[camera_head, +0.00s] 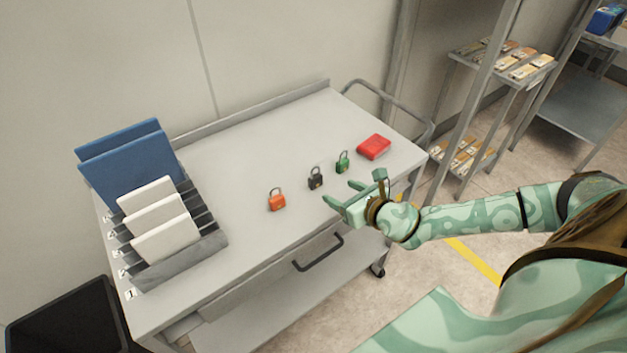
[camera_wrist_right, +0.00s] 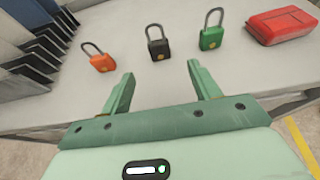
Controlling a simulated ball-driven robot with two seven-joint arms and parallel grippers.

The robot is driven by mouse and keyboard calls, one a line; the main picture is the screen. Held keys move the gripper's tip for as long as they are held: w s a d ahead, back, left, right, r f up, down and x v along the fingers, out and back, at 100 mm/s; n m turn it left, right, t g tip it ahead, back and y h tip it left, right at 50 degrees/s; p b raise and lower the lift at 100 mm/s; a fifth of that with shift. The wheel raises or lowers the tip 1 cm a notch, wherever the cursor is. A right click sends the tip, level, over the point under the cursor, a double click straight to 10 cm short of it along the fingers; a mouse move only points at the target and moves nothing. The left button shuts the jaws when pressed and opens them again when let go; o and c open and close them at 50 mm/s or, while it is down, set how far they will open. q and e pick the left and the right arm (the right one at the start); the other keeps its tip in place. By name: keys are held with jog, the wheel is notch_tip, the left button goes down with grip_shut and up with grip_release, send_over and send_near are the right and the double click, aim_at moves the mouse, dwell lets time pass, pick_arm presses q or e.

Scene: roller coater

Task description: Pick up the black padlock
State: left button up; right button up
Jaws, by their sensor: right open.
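The black padlock (camera_head: 316,179) stands on the grey cart top, between an orange padlock (camera_head: 277,200) and a green padlock (camera_head: 342,162). In the right wrist view the black padlock (camera_wrist_right: 158,47) is ahead of the fingers, roughly between their lines, with its shackle up. My right gripper (camera_head: 341,193) is open and empty at the cart's front edge, just short of the black padlock. Its two fingers (camera_wrist_right: 158,82) are spread apart in the wrist view and do not touch any padlock. My left gripper is not in view.
A red case (camera_head: 373,146) lies right of the green padlock. A grey slotted rack (camera_head: 190,256) with blue and white panels fills the cart's left end. The cart top (camera_head: 245,155) behind the padlocks is clear. Shelves (camera_head: 505,62) stand at right.

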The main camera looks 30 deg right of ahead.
aim_at(318, 179)
jog(key=b+x, duration=0.1)
jog(key=x, duration=0.4)
jog(key=shift+w+f, duration=0.25)
jog(key=shift+w, duration=0.1)
jog(key=b+x, duration=0.1)
jog(key=x, duration=0.5)
jog(key=shift+a+r+b, duration=0.1)
jog(key=shift+a+b, duration=0.1)
jog(key=shift+b, duration=0.1)
jog(key=c, duration=1.1)
jog(key=shift+r, duration=0.15)
